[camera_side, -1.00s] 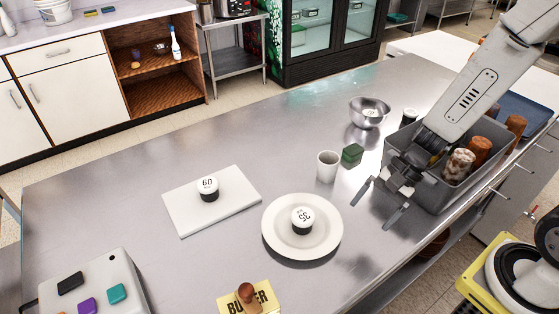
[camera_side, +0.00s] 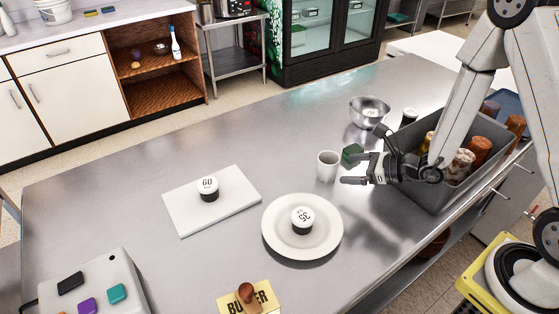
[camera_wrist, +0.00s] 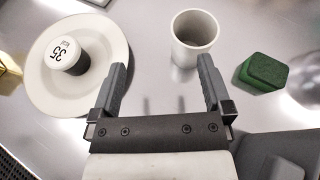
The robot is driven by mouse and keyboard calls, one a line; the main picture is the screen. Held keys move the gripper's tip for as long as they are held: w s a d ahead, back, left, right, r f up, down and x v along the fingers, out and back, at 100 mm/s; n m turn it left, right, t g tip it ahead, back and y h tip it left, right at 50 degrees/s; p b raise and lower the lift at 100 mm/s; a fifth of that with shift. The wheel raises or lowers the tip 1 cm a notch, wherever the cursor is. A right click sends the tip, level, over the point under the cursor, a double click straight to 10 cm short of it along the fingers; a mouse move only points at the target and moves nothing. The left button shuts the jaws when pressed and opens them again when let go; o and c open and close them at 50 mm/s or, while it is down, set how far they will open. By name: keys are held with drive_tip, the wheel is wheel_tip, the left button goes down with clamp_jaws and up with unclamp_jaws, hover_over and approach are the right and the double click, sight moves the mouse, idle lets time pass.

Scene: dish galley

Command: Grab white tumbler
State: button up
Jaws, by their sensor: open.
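The white tumbler (camera_side: 328,166) stands upright on the steel counter, between the plate and the green block. In the wrist view the tumbler (camera_wrist: 194,36) is open at the top and looks empty. It lies just beyond the fingertips, nearer the right finger. My gripper (camera_side: 358,160) is open and empty, to the right of the tumbler in the side view. In the wrist view my gripper (camera_wrist: 162,65) has its fingers spread wide with bare counter between them. I cannot tell whether a finger touches the tumbler.
A green block (camera_side: 351,155) sits close beside the tumbler, behind the gripper. A metal bowl (camera_side: 369,112) stands behind. A grey bin (camera_side: 432,190) of jars is at right.

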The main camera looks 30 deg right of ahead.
sight(332, 161)
drive_tip(key=shift+w+d+f+m+t+h, duration=0.2)
drive_tip(key=shift+d+m+h, duration=0.2)
drive_tip(key=shift+d, duration=0.15)
drive_tip(key=shift+w+d+f+m+t+h, duration=0.15)
drive_tip(key=shift+d+m+t+h, duration=0.1)
drive_tip(key=shift+d+m, duration=0.2)
drive_tip(key=shift+w+d+f+m+t+h, duration=0.15)
drive_tip(key=shift+d+m+h, duration=0.2)
drive_tip(key=shift+d, duration=0.25)
drive_tip(key=shift+x, duration=1.3)
drive_tip(key=shift+w+a, duration=0.1)
drive_tip(key=shift+x, duration=2.45)
drive_tip(key=shift+a+r, duration=0.1)
drive_tip(key=c, duration=1)
